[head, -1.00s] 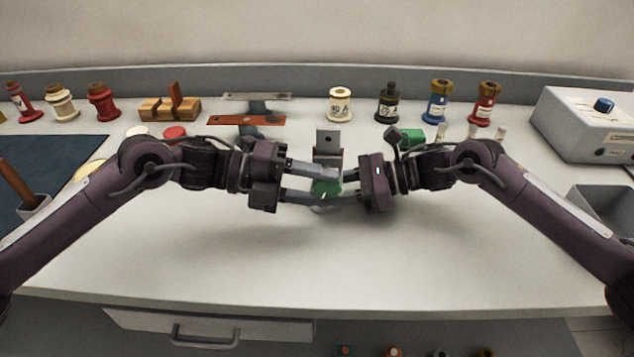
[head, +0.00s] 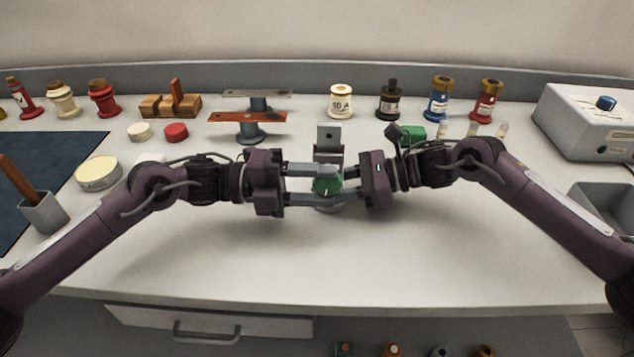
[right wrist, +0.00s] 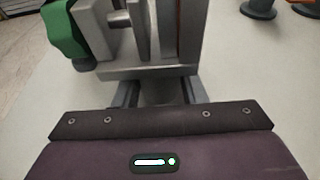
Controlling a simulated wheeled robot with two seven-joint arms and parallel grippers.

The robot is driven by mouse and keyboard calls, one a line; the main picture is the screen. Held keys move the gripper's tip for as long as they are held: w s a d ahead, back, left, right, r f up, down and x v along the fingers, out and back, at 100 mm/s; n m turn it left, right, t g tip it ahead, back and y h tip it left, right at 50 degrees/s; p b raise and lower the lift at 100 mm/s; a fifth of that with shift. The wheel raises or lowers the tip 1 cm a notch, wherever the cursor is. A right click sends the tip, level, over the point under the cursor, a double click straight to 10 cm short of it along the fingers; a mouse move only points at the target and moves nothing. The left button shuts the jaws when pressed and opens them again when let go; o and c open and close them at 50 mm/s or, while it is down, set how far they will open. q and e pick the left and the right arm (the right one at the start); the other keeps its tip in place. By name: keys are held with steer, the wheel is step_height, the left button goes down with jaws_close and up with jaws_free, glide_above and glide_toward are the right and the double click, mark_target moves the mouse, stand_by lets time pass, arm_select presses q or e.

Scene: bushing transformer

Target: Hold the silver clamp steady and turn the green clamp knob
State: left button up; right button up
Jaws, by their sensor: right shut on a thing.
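The silver clamp (head: 328,137) stands upright at the middle of the bench; its lower part is partly hidden by my grippers. Its green knob (head: 327,186) faces me. My left gripper (head: 325,186) comes in from the left, one finger above the knob and one below it; whether they touch the knob is unclear. My right gripper (head: 346,186) is shut on the clamp from the right. In the right wrist view the clamp's grey metal body (right wrist: 130,72) is just ahead of the palm, with the green knob (right wrist: 65,28) at left.
Behind are a red bar on a stand (head: 248,117), a white spool (head: 340,101), a dark bottle (head: 388,103), and blue (head: 438,103) and red spools (head: 485,104). A grey box (head: 590,130) stands at right. The bench front (head: 300,260) is clear.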

arm_select(q)
steer(key=o, duration=0.3)
steer(key=shift+o, duration=0.2)
steer(key=shift+a, duration=0.1)
steer(key=a, duration=1.2)
steer(key=shift+w, duration=0.1)
arm_select(e)
steer(key=o, duration=0.8)
steer(key=shift+d, duration=0.1)
